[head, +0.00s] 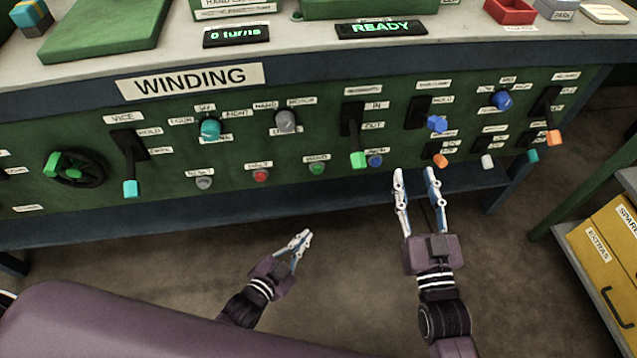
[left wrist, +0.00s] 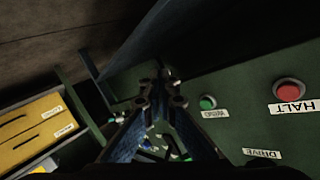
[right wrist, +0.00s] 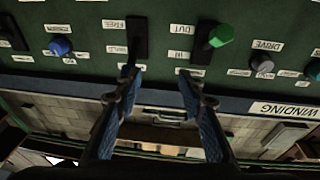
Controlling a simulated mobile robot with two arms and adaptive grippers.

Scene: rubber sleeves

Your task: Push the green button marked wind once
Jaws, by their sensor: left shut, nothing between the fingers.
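The green wind button (head: 317,168) is a small round button low on the green panel, under a small label. In the left wrist view it (left wrist: 207,102) sits beside a label that reads WIND. My left gripper (head: 303,237) is shut and empty, in front of and below the panel, apart from the button. In the left wrist view its fingertips (left wrist: 163,85) are together, with the button to their right. My right gripper (head: 414,173) is open and empty, near the lower panel edge, right of the button. Its spread fingers (right wrist: 158,75) show in the right wrist view.
A red HALT button (head: 261,175) is left of the green one, with a grey button (head: 204,182) further left. Yellow boxes (head: 607,240) stand on a shelf at right. Displays read "0 turns" and "READY".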

